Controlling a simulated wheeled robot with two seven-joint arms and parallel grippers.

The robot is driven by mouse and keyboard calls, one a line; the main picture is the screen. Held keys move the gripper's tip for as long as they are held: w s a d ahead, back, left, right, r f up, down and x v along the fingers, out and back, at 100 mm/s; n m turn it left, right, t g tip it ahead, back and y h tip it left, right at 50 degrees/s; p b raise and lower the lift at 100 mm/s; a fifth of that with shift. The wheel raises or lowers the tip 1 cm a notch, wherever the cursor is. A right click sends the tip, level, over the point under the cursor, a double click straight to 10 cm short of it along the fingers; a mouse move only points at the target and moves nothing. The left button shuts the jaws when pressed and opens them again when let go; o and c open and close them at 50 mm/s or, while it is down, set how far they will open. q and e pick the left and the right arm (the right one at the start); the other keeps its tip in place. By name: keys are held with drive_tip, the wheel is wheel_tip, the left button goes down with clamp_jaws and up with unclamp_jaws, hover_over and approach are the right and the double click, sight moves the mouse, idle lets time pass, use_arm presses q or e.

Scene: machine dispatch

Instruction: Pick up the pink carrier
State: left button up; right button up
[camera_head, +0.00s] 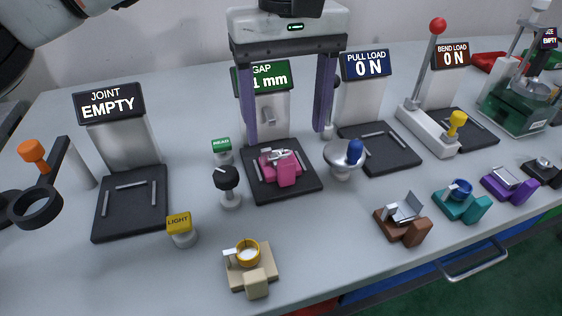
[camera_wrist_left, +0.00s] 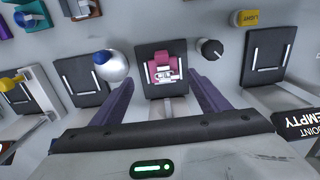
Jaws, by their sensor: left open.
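The pink carrier (camera_head: 286,172) lies on the black pad of the GAP station (camera_head: 258,190), with a small grey metal piece on its top. It also shows in the left wrist view (camera_wrist_left: 162,62), near the top centre. My left gripper (camera_head: 285,138) is open above the GAP station, its two purple fingers pointing down, one to each side of the pad. In the left wrist view the fingers (camera_wrist_left: 164,86) stand apart, with the carrier between and beyond their tips. Nothing is held. My right gripper is not in view.
A black knob (camera_head: 227,180) and a green READ button (camera_head: 222,147) stand left of the pad. A silver dome with a blue knob (camera_head: 343,155) stands to its right. Tan (camera_head: 250,262), brown (camera_head: 403,222), teal and purple carriers line the front. The JOINT pad (camera_head: 125,215) holds no carrier.

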sight(281, 153)
use_arm(q)
drive_tip(key=f, duration=0.5)
drive_tip(key=shift+s+a+f, duration=0.1)
drive_tip(key=shift+a+f, duration=0.25)
drive_tip(key=shift+a, duration=0.05)
drive_tip(key=shift+f, duration=0.5)
drive_tip(key=c, duration=1.2)
